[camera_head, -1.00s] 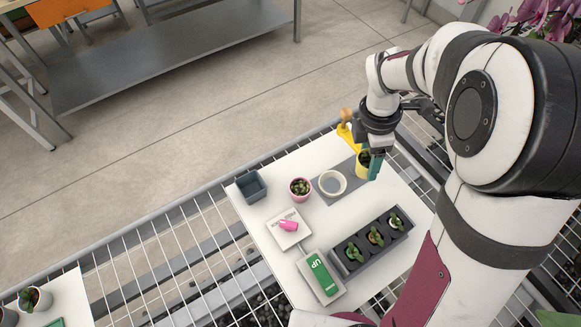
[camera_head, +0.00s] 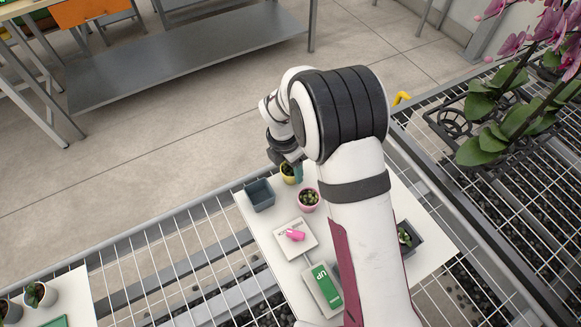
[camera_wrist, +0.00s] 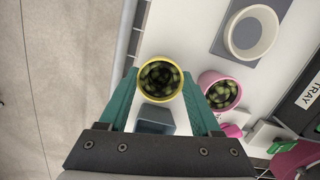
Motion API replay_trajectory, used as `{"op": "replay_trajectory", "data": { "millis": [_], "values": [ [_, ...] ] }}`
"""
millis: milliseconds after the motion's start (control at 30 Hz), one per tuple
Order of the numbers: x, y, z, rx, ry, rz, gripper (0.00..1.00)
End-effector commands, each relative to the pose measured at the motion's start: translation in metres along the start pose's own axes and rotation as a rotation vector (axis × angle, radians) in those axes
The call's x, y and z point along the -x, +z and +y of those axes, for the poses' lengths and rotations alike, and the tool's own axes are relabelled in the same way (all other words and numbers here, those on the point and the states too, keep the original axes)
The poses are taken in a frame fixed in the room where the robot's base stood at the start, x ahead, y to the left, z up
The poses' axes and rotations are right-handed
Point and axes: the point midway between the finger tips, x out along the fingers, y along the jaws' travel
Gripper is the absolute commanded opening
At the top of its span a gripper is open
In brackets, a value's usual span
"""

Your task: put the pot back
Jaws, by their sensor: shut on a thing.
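The yellow pot (camera_wrist: 179,94) holds a dark green, bumpy plant and is upright. My gripper (camera_wrist: 159,78) is shut on it, a teal finger on each side. In the head view the yellow pot (camera_head: 287,177) is near the board's far edge, behind the pink pot and beside the blue-grey square bin; I cannot tell its height. A white round dish (camera_wrist: 250,32) stands on a grey mat (camera_wrist: 227,45) in the wrist view. My arm hides both in the head view.
The pink pot (camera_head: 308,199) and blue-grey bin (camera_head: 260,196) are close to the held pot. A pink object (camera_head: 295,235) lies on a white square. A green-and-white box (camera_head: 322,288) is nearer. A dark tray (camera_head: 415,240) is partly hidden. White board surface (camera_head: 262,228) is bare between them.

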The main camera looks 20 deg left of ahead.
Motion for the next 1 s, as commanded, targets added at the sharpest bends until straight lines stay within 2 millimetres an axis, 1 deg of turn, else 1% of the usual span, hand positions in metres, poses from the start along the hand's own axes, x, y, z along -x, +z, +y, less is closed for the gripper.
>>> {"op": "replay_trajectory", "data": {
  "millis": [67,367,400,533,567,800,867,967,1000],
  "values": [
    [-0.006,-0.001,0.0,0.0,0.0,0.0,0.0],
    [-0.008,-0.001,0.0,-0.001,0.0,0.0,0.0],
    [-0.009,-0.001,0.0,-0.001,0.001,0.0,0.69],
    [-0.008,0.0,0.0,-0.001,0.001,0.0,0.92],
    [-0.008,0.0,-0.001,-0.001,0.001,0.0,0.95],
    [-0.008,0.0,0.0,-0.001,0.001,0.0,0.95],
    [-0.005,0.0,0.0,-0.001,0.002,-0.001,0.95],
    [0.014,0.001,0.001,-0.001,0.005,-0.002,0.95],
    [0.025,0.0,0.001,-0.001,0.006,-0.002,0.95]
  ]
}}
